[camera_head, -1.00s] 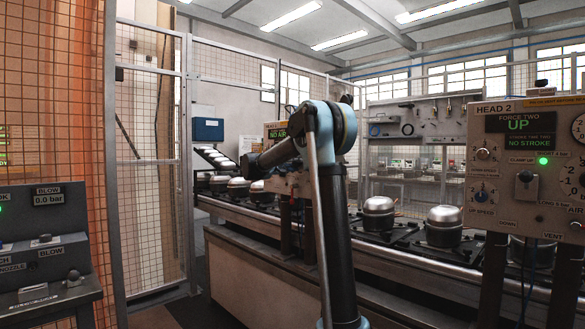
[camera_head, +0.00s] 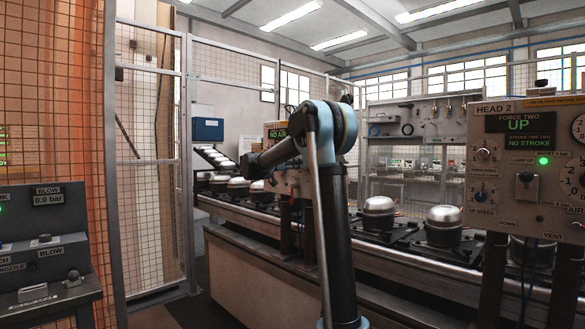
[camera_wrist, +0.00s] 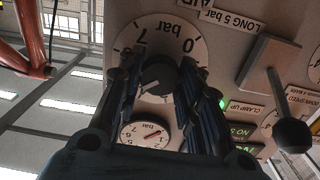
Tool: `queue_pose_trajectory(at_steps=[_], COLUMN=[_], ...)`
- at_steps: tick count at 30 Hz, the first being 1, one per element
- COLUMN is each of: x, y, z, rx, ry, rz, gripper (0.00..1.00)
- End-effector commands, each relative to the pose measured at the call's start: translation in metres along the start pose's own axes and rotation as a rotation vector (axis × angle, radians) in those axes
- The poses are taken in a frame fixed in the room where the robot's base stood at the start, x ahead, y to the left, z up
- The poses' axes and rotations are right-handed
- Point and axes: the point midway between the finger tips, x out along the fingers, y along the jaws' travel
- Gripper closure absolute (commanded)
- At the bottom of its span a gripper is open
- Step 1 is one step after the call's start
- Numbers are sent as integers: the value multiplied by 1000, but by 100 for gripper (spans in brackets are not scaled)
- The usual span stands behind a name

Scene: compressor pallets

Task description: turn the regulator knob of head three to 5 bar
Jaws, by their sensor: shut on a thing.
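In the wrist view the dark round regulator knob (camera_wrist: 158,80) sits at the centre of a pale scale plate (camera_wrist: 187,28), which reads "0 bar" and "7" upside down. My gripper (camera_wrist: 161,70) is shut on the knob, one dark finger on each side. The fingers cover much of the scale, and I cannot read a pointer on the knob. A small white bar gauge (camera_wrist: 146,134) with a red needle shows just below; its figures are too small to read. In the head view my arm hides most of the far panel (camera_head: 277,131), whose head number I cannot read.
A toggle lever with a black ball (camera_wrist: 292,134) stands out to the right of the knob. In the head view, the Head 2 panel (camera_head: 511,219) stands at the right. A conveyor (camera_head: 400,255) carries compressors (camera_head: 443,228). A mesh fence (camera_head: 147,190) and another control panel (camera_head: 40,232) are at the left.

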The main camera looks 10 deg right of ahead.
Motion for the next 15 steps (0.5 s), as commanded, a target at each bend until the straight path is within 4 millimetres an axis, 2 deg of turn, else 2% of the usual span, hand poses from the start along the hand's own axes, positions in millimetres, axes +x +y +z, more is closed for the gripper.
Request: queue_pose_trajectory(at_steps=[6, 15], x=[1, 1], y=[0, 1], z=[-1, -1], rx=[155, 285], ry=[2, 3], rz=[0, 1], gripper=[91, 91])
